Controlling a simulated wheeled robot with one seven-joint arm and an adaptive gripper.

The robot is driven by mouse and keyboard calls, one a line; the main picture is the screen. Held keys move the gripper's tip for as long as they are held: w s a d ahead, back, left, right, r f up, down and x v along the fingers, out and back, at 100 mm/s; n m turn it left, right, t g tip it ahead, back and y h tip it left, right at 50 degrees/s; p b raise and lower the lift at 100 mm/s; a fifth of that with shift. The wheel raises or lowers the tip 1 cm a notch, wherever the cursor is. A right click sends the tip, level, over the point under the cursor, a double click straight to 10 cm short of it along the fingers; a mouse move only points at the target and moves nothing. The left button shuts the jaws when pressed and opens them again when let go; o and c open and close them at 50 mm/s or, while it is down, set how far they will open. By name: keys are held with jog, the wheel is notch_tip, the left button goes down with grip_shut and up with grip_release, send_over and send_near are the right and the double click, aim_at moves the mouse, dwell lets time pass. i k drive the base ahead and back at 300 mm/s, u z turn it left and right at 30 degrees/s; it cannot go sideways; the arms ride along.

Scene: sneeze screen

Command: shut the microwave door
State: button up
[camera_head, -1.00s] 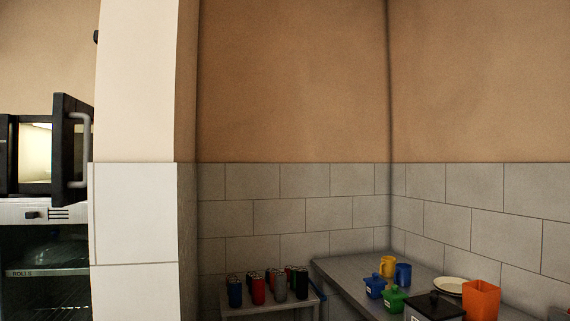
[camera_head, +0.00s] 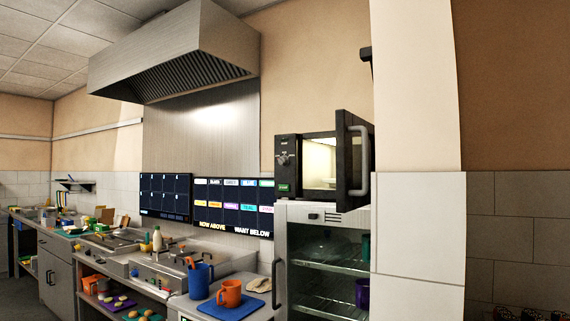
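The microwave (camera_head: 289,167) sits on top of a glass-fronted cabinet, right of the picture's middle. Its dark door (camera_head: 345,160) stands wide open, swung out toward me on the right side, with a grey vertical bar handle (camera_head: 365,160). The lit, pale interior (camera_head: 319,163) shows through the opening. My gripper is not in view.
A white pillar (camera_head: 420,170) stands just right of the open door. The glass-fronted cabinet (camera_head: 297,215) below has a vertical handle. A counter on the left holds an orange mug (camera_head: 230,293), a blue jug (camera_head: 199,280) and a blue mat. A range hood hangs above.

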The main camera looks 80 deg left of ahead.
aim_at(355, 137)
jog(key=z, duration=1.6)
jog(key=k, duration=2.65)
jog(key=u, duration=1.6)
